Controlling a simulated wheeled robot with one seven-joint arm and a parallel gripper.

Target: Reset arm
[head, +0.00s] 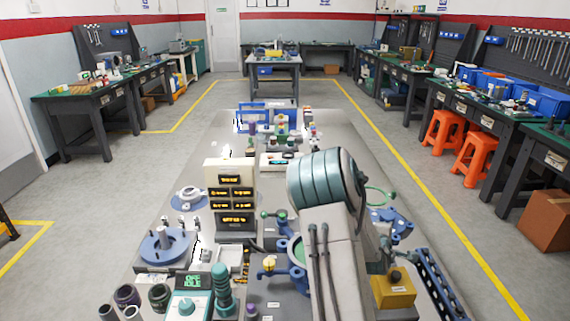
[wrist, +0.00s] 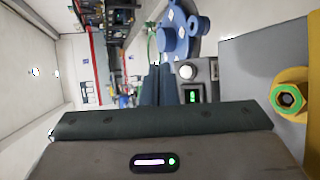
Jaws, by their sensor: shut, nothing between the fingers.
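My gripper (wrist: 160,70) shows in the wrist view as two dark fingers side by side, pressed together with nothing seen between them. They point away over the bench. In the head view my arm rises from the bottom right of centre and covers part of the long grey bench (head: 200,140); I cannot make out the gripper there. In the wrist view a blue flanged part (wrist: 172,42) is beyond and beside the fingertips, and a small device with a green display (wrist: 192,96) is just right of the fingers. Neither visibly touches them.
In the head view a cream display tower (head: 232,172), a blue disc fixture (head: 166,246), a teal meter (head: 189,306) and a yellow block (head: 393,288) crowd the bench around my arm. A blue slotted rail (head: 436,284) lines the right edge.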

